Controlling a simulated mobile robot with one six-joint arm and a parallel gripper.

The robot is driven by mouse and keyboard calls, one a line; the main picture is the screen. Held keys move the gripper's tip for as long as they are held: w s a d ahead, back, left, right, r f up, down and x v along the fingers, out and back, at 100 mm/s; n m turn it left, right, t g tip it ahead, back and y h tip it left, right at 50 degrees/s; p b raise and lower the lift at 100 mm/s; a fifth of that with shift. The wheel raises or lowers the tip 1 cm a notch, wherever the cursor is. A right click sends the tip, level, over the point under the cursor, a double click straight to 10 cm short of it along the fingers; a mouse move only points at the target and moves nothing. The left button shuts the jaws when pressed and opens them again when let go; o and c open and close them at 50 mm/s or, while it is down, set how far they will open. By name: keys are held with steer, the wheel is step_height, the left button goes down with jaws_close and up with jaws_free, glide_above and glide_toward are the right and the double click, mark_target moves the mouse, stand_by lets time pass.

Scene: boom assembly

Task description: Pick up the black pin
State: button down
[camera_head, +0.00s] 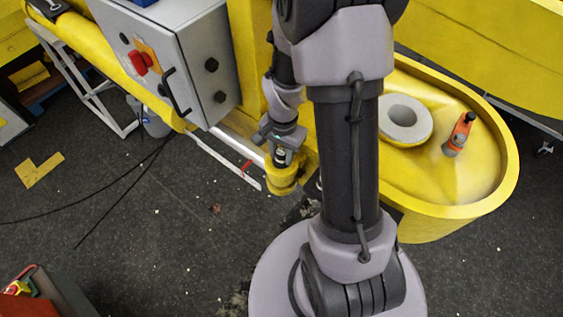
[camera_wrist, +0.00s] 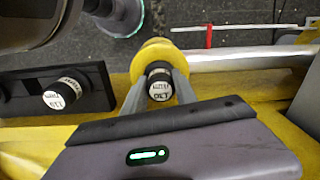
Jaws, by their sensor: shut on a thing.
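My gripper (camera_wrist: 160,91) is shut on a black pin (camera_wrist: 158,72), with one grey finger on each side of it. The pin's round white end with dark print faces the wrist camera. A yellow round boss (camera_wrist: 152,50) shows right behind the pin; whether the pin sits in it or is clear of it, I cannot tell. In the head view my gripper (camera_head: 281,158) is above the yellow boss (camera_head: 284,181), and the pin there is small and mostly hidden. A second black pin with a white printed end (camera_wrist: 56,97) stands in a black holder (camera_wrist: 22,92) at the left of the wrist view.
A silver rod (camera_wrist: 225,58) runs right from the boss. A grey control box (camera_head: 195,60) with a red switch stands left of my arm. A yellow tub-like part (camera_head: 480,200) at the right carries a grey ring (camera_head: 425,125) and an orange-black item (camera_head: 459,134). Cables lie on the dark floor.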

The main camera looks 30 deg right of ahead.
steer(key=shift+r, duration=0.1)
step_height(320, 180, up, 18)
steer(key=p, duration=0.1)
steer(key=shift+p, duration=0.3)
stand_by(0.3)
